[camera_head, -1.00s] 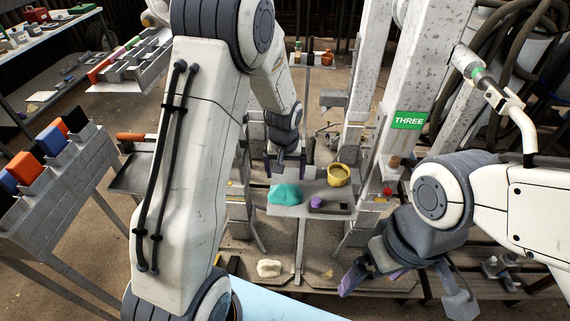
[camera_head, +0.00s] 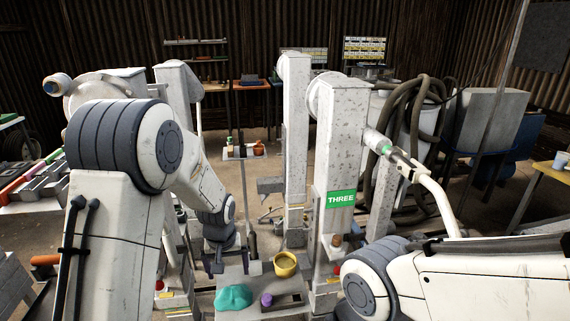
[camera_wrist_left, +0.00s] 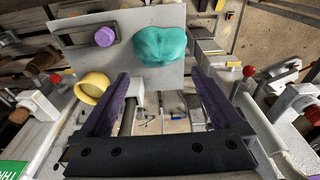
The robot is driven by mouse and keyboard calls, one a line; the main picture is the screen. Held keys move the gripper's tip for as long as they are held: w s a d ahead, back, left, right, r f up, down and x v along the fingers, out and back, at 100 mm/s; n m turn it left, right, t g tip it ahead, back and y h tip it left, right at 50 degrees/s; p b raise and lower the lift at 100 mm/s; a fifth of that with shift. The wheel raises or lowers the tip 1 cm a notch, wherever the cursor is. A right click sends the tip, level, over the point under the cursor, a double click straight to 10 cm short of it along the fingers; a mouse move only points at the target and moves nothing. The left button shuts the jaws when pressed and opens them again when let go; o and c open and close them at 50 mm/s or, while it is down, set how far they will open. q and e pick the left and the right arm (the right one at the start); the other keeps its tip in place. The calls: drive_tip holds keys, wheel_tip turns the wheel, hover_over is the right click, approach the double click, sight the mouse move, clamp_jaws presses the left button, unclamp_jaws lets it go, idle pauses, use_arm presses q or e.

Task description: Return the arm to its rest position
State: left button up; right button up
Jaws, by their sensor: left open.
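My left arm (camera_head: 110,230) comes in from the left and bends over to the middle of the head view. Its gripper (camera_head: 227,268) points down beside a small grey shelf. In the left wrist view its two purple-edged fingers (camera_wrist_left: 162,82) stand wide apart, with nothing held between them. The shelf (camera_wrist_left: 115,62) carries a teal lump (camera_wrist_left: 160,46) and a purple knob (camera_wrist_left: 105,36). A yellow pot (camera_wrist_left: 92,86) is beside the left finger in that view.
A grey post with a green THREE sign (camera_head: 341,199) stands right of the shelf, and another pale post (camera_head: 294,150) stands behind it. A bench with trays (camera_head: 50,180) is at the left. A hose coil (camera_head: 405,130) hangs at the right. Open floor (camera_head: 275,215) shows between posts.

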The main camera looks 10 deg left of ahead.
sight(232, 289)
use_arm(q)
drive_tip(key=f, duration=0.3)
drive_tip(key=w+f, duration=0.1)
drive_tip(key=f, duration=0.5)
drive_tip(key=shift+w+a+f, duration=0.2)
drive_tip(key=shift+f, duration=0.1)
wheel_tip(232, 289, up, 3)
drive_tip(key=shift+f, duration=0.1)
drive_tip(key=shift+r, duration=0.45)
